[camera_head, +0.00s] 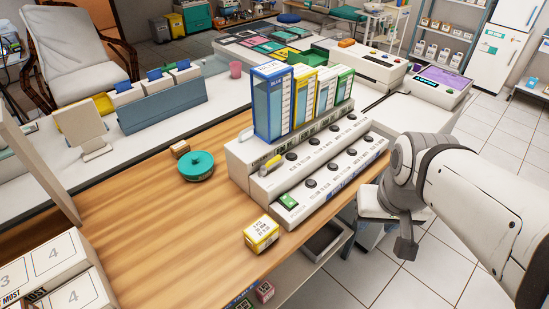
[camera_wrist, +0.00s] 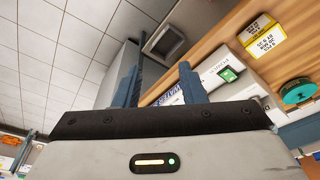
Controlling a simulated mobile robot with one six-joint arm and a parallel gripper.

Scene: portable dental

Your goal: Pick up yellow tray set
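No item is clearly readable as the yellow tray set. A small yellow-and-white labelled box (camera_head: 261,234) sits on the wooden counter near its front edge; it also shows in the wrist view (camera_wrist: 262,38). A tall yellow-edged box (camera_head: 303,97) stands in the row on the white button console. A yellow tray-like item (camera_head: 82,117) lies behind the small screen, partly hidden. My gripper (camera_wrist: 160,80) is open and empty, its two fingers apart. In the head view my arm is at the right, beyond the console's right end and clear of the small box.
The white console (camera_head: 320,160) with black buttons stands at the counter's right edge. A teal round container (camera_head: 197,166) sits left of it. White numbered boxes (camera_head: 55,275) stand at the lower left. The wooden counter's (camera_head: 135,215) middle is clear. Tiled floor is open at the right.

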